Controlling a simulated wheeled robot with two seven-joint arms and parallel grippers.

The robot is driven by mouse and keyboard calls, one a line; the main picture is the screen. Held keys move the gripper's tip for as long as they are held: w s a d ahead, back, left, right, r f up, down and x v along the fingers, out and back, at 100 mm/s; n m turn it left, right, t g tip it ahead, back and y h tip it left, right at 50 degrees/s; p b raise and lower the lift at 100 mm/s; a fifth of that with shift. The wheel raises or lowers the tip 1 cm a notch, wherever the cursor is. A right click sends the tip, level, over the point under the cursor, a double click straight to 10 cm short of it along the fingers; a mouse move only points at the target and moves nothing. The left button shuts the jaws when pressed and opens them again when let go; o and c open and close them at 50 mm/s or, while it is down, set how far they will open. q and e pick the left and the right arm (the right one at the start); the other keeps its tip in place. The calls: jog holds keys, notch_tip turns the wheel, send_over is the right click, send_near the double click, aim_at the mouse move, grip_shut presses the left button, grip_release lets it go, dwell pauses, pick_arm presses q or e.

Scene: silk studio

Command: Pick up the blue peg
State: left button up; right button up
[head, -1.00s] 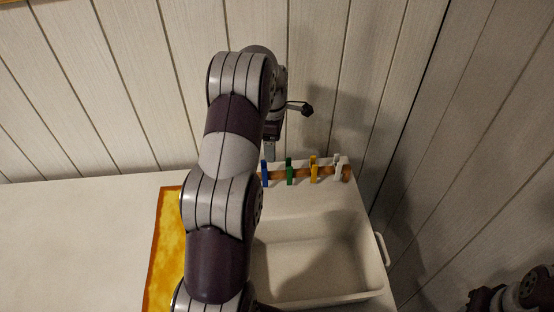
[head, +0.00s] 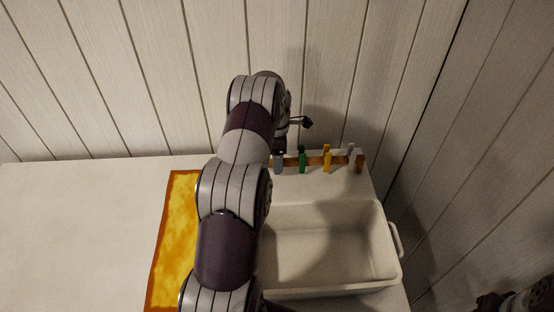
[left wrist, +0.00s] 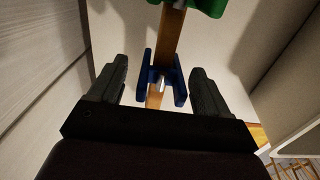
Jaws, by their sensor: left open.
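The blue peg (left wrist: 174,84) is clipped on a wooden bar (left wrist: 168,38) in the left wrist view. My left gripper (left wrist: 160,72) is open, with one finger on each side of the peg and a gap to it on both sides. In the head view my left gripper (head: 279,161) is at the left end of the bar (head: 315,161) and hides the blue peg. My right gripper is not in view.
A green peg (head: 302,158), a yellow peg (head: 327,158) and a white peg (head: 351,154) stand along the bar to the right. A white basin (head: 385,225) is in front. An orange-yellow cloth (head: 178,235) lies left. A plank wall (head: 190,80) stands behind.

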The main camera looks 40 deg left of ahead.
pick_arm(q)
jog(key=shift+s+r, duration=0.1)
jog(key=c, duration=1.1)
jog(key=r+p, duration=0.4)
jog(key=r, duration=0.1)
jog(key=shift+d+r, duration=0.2)
jog(key=shift+d, duration=0.2)
jog(key=s+d+r+p, duration=0.2)
jog(key=d+r+p, duration=0.3)
jog(key=d, duration=0.5)
jog(key=shift+s+r+p, duration=0.3)
jog(key=shift+p, duration=0.4)
jog(key=shift+d, duration=0.35)
